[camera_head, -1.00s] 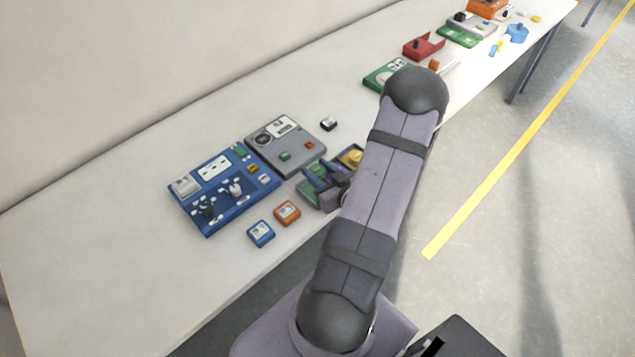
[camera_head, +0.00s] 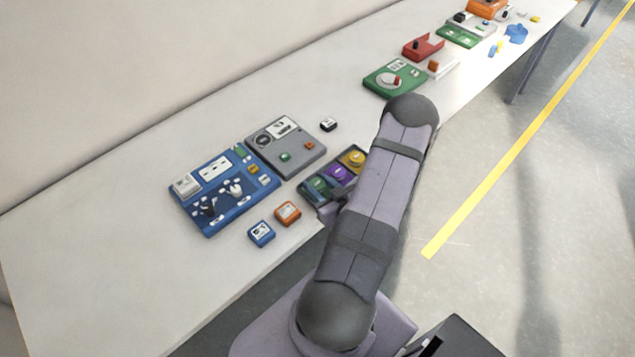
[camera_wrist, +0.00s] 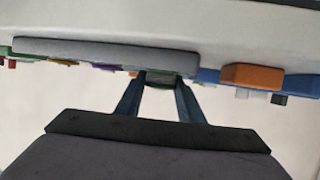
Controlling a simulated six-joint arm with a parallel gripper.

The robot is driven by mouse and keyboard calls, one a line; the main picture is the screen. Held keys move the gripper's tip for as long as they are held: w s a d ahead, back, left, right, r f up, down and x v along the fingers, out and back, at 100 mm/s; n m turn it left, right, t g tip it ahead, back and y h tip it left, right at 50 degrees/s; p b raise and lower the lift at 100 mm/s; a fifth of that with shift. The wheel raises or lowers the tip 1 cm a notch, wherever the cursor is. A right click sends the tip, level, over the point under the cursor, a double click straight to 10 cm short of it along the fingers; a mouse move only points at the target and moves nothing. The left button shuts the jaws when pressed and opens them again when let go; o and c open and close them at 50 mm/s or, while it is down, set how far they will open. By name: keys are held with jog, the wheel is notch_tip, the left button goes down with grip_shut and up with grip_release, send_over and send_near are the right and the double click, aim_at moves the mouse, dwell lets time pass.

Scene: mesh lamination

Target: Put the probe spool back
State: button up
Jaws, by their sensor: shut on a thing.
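A grey tray (camera_head: 306,193) near the table's front edge holds a green spool (camera_head: 318,184), a purple spool (camera_head: 340,172) and a yellow spool (camera_head: 353,158) in a row. No label tells me which is the probe spool. My gripper (camera_head: 330,205) is low at the tray's front, by its green end, mostly hidden behind my arm. In the wrist view my gripper's fingers (camera_wrist: 163,82) close around a green piece, which seems to be the green spool (camera_wrist: 172,77). It is level with the tray's wall (camera_wrist: 90,50); I cannot tell whether it is fully seated.
A blue panel (camera_head: 245,197) and a grey panel (camera_head: 305,154) lie behind and left of the tray. An orange block (camera_head: 287,213) and a blue block (camera_head: 261,233) sit left of it. A small black-and-white block (camera_head: 328,124) and a green board (camera_head: 378,84) lie farther back.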

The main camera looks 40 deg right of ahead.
jog(key=shift+f, duration=0.1)
jog(key=shift+f+b, duration=0.4)
jog(key=shift+b, duration=0.05)
jog(key=shift+f, duration=0.15)
jog(key=o, duration=0.8)
jog(key=shift+o, duration=0.2)
jog(key=shift+r, duration=0.2)
